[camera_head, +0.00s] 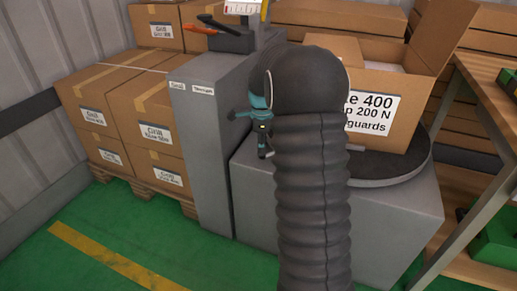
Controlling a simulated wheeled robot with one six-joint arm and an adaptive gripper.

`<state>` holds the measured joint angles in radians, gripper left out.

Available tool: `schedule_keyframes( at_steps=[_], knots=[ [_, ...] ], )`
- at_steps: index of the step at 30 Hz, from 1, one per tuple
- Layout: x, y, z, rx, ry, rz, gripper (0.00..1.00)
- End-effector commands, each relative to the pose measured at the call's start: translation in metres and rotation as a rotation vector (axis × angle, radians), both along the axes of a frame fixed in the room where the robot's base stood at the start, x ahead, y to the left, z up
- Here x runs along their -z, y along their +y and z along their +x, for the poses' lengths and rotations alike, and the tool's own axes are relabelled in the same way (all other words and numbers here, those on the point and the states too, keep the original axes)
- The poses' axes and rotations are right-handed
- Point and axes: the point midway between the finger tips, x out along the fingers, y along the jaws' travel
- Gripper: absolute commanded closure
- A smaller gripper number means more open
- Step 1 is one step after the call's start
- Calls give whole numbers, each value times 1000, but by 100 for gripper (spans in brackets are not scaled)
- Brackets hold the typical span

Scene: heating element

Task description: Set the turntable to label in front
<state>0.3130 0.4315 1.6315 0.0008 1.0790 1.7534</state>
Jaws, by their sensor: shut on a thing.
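The round dark turntable (413,163) sits on top of a grey pedestal (395,215). An open cardboard box (408,85) stands on it, with a white printed label (372,113) on the side facing me. The label's left part is hidden behind my arm, and the readable text ends "400", "200 N" and "guards". My arm, in a black ribbed sleeve, rises in front of the pedestal. Small teal and dark parts of my gripper (262,138) show at the sleeve's left edge, left of the box. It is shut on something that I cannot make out.
A grey cabinet (210,150) with small labels stands left of the pedestal. Labelled cartons (150,120) are stacked on a pallet further left. A wooden table (490,90) stands close on the right. The green floor is clear at the front left.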

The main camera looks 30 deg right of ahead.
Motion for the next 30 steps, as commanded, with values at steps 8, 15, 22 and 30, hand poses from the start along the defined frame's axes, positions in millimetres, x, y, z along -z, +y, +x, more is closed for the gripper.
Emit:
schedule_keyframes(
  at_steps=[8, 15, 22, 30],
  knots=[
    [-1, -10, 7, 39, -3, -4, 100],
    [-1, -11, 7, 40, -3, -4, 100],
    [-1, -10, 7, 38, -3, -4, 50],
    [0, -6, 7, 34, -1, -2, 50]
  ],
)
